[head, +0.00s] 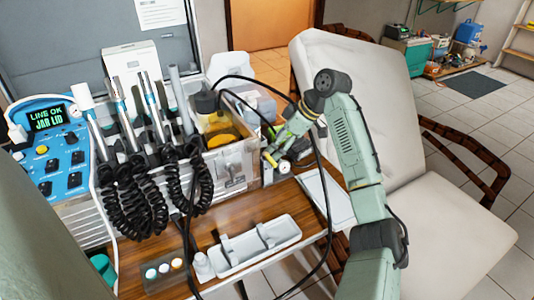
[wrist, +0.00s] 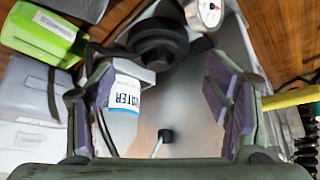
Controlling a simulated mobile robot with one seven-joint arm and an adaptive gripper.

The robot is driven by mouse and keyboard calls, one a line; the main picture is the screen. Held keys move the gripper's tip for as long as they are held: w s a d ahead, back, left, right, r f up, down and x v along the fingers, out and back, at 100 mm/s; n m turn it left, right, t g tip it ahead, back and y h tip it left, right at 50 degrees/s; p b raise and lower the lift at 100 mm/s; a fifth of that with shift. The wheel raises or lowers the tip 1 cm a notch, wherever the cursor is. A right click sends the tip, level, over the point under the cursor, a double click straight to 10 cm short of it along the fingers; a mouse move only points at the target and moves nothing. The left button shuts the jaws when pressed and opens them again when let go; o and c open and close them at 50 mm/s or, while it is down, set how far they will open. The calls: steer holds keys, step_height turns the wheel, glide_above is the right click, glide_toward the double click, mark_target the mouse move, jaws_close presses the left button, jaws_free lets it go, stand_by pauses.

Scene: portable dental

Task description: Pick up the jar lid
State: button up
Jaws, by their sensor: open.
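In the head view my gripper (head: 271,157) is at the right end of the box, partly hidden by a cable.
Several dental handpieces with black coiled cords (head: 165,175) stand left of the jar. A blue control unit (head: 57,150) reads "LINE OK JAR LID". A white tray (head: 253,245) lies on the wooden table. A black cable loops near my arm. A gauge (wrist: 209,12) shows beside the cap.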

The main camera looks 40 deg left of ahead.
steer(key=shift+p+x, duration=0.6)
steer(key=shift+x, duration=1.65)
steer(key=shift+w, duration=0.15)
steer(key=c, duration=0.9)
steer(key=shift+o, duration=0.2)
steer(key=shift+r, duration=0.15)
step_height(320, 180, up, 18)
steer(key=b, duration=0.3)
